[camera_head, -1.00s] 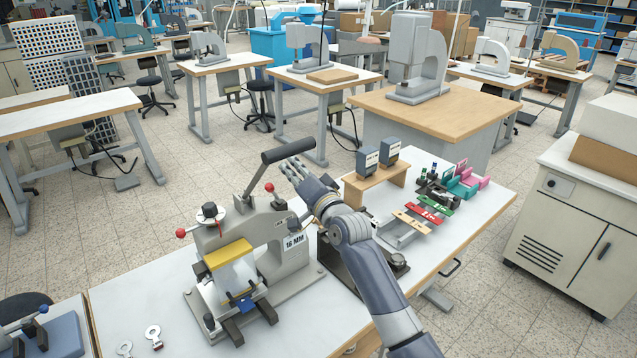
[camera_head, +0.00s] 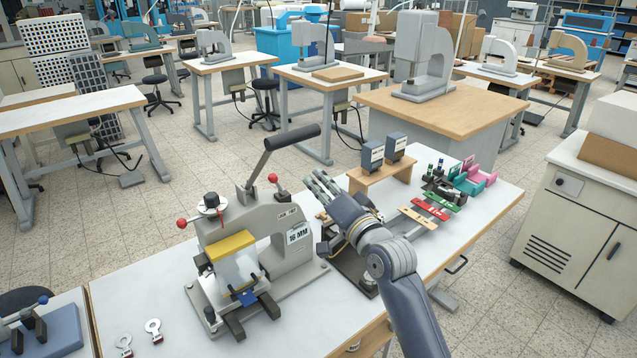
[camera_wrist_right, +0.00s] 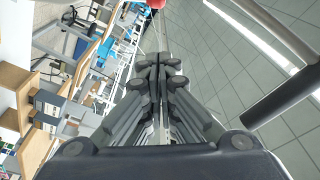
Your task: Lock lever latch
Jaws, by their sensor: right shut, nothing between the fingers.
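The foil stamping press (camera_head: 262,228) stands on the white table with its long lever (camera_head: 258,165) raised and tilted to the upper right, ending in a black grip (camera_head: 292,137). A red knob (camera_head: 272,179) sits on a short stem beside the lever's base; which part is the latch is hard to tell. My right gripper (camera_head: 316,181) is shut and empty, to the right of the red knob and below the grip, apparently apart from both. In the right wrist view, the closed fingers (camera_wrist_right: 158,72) point toward a red knob (camera_wrist_right: 155,3) at the top edge. My left gripper is out of view.
A second red knob (camera_head: 181,223) juts from the press's left side. A wooden stand (camera_head: 382,178) with two dark blocks is right of my right gripper. Two small metal tags (camera_head: 153,328) lie on the bare table front left.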

